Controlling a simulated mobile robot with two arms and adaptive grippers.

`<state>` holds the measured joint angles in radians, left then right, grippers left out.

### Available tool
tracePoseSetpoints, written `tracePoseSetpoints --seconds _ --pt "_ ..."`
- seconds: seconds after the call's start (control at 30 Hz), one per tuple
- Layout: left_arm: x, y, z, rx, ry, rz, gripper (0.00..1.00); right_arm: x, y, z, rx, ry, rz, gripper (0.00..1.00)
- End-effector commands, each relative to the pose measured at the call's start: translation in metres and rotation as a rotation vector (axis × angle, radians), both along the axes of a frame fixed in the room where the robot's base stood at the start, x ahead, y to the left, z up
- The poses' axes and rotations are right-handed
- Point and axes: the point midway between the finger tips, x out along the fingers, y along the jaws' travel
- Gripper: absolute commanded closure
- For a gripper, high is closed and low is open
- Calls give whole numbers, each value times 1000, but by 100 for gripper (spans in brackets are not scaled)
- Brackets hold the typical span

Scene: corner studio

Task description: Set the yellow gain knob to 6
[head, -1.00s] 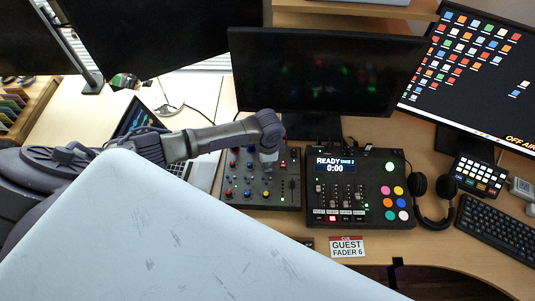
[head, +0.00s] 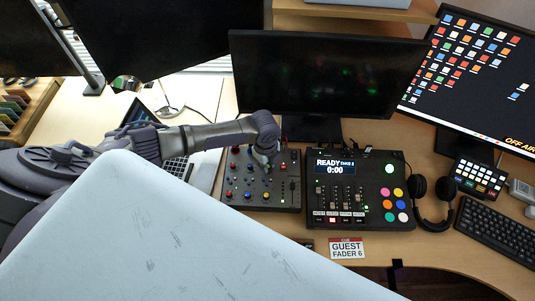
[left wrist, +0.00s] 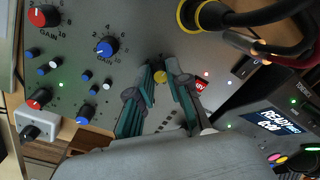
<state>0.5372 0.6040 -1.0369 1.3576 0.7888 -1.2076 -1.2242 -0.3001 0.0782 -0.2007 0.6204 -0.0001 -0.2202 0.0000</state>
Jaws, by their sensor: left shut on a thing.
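The mixer panel (head: 237,198) has red and blue knobs and sits on the desk, seen at mid-picture in the head view. The yellow gain knob (left wrist: 160,77) shows as a small yellow cap in the left wrist view. The tips of my left gripper (left wrist: 161,72) are on both sides of it, shut on it. In the head view my left gripper (head: 264,160) reaches down onto the mixer's upper part and hides the yellow knob. The knob's pointer and its exact setting cannot be read. My right gripper is not in view.
A red gain knob (left wrist: 44,16) and a blue gain knob (left wrist: 106,46) stand beside it on the panel. Dark plugs with cables (left wrist: 228,20) rise close by. A black console (head: 383,164) with a READY screen stands right of the mixer. A monitor (head: 325,75) stands behind.

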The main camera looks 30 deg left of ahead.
Motion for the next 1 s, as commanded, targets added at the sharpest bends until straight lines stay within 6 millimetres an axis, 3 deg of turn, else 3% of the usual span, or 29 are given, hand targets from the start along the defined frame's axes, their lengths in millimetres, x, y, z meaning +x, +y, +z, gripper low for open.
tracePoseSetpoints --seconds 0.4,1.0 --pt "1 0 0 -2 -3 -270 100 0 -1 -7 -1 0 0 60" --pt "1 0 1 0 -2 -348 100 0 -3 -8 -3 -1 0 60"
